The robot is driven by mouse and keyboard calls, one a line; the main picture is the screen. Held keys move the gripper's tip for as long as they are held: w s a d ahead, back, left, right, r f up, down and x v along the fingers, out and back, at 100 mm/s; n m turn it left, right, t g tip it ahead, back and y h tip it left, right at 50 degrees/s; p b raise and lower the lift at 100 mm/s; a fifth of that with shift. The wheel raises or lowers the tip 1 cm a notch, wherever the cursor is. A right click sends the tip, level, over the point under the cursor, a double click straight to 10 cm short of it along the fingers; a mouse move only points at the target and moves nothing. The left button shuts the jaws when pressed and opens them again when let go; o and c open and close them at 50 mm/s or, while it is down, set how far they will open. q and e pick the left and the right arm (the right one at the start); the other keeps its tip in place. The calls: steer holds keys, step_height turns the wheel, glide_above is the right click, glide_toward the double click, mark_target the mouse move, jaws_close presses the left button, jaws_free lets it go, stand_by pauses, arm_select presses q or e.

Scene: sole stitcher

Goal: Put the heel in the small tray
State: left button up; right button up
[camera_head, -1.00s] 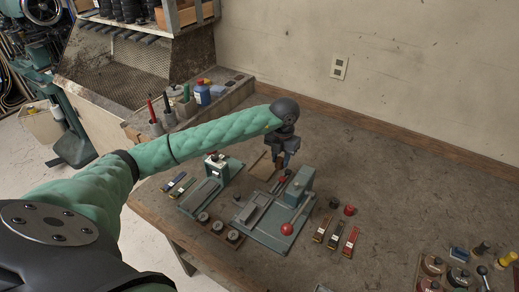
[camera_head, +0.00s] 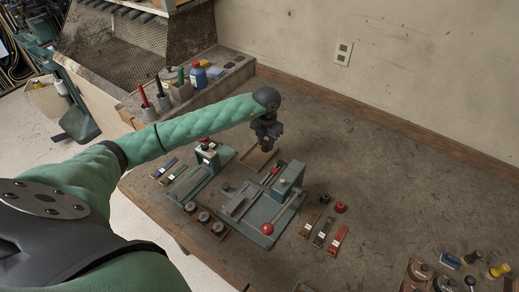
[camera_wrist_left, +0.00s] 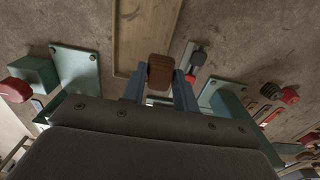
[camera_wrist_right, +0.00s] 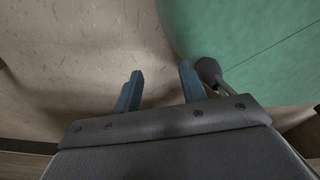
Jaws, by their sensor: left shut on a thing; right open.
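The heel (camera_head: 266,145) is a small brown block held between the fingertips of my left gripper (camera_head: 267,141). In the left wrist view, the heel (camera_wrist_left: 160,71) sits between the two blue-grey fingers, which are shut on it. The small tray (camera_head: 250,163) is a shallow tan tray on the bench behind the green machines. In the head view the heel appears above the tray's far part. In the left wrist view, the heel overlaps the edge of the tray (camera_wrist_left: 129,40). My right gripper (camera_wrist_right: 160,78) is open and empty; the head view does not show it.
A green press with a red-knobbed lever (camera_head: 267,228) stands just in front of the tray. A smaller green machine (camera_head: 208,152) is to its left. Coloured strips (camera_head: 322,232) lie to the right.

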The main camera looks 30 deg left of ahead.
arm_select(q)
steer(key=a+f, duration=0.1)
steer(key=w+a+f, duration=0.1)
steer(key=a, duration=0.1)
steer(key=shift+a+f, duration=0.1)
steer(key=shift+f+b, duration=0.65)
steer(key=shift+f, duration=1.35)
steer(key=o, duration=0.9)
steer(key=shift+o, duration=0.3)
arm_select(e)
steer(key=w, duration=0.4)
steer(key=shift+w+a+r, duration=0.2)
steer(key=shift+w+a, duration=0.05)
steer(key=shift+w, duration=0.1)
arm_select(q)
steer(key=shift+r, duration=0.15)
step_height(320, 180, up, 12)
steer(key=p, duration=0.3)
arm_select(e)
steer(key=s+d, duration=0.1)
steer(key=s, duration=0.7)
